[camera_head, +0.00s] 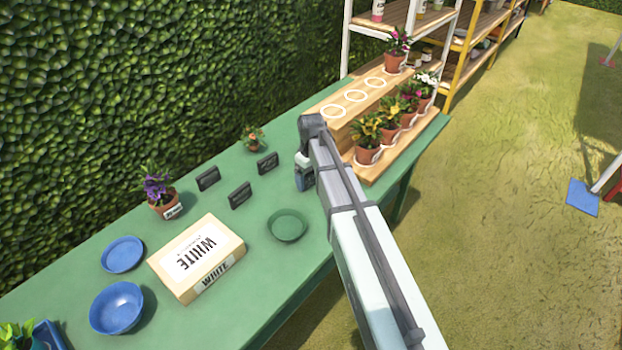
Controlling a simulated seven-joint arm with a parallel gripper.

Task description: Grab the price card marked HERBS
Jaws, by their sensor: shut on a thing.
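Three small dark price cards stand on the green table: one at the left (208,178), one nearer the front (240,195) and one at the right (267,163). Their lettering is too small to read, so I cannot tell which is marked HERBS. My gripper (304,182) points down over the table, to the right of these cards and apart from them. It is shut on a small dark thing, mostly hidden by the gripper and arm; I cannot tell whether it is a price card.
On the table (190,330) are a box marked WHITE (200,252), blue bowls (117,307) (123,254), a green dish (287,225), a purple-flowered pot (161,196) and a small plant (254,139). A wooden stepped stand (340,125) with potted flowers is close right of my gripper. A hedge borders the back.

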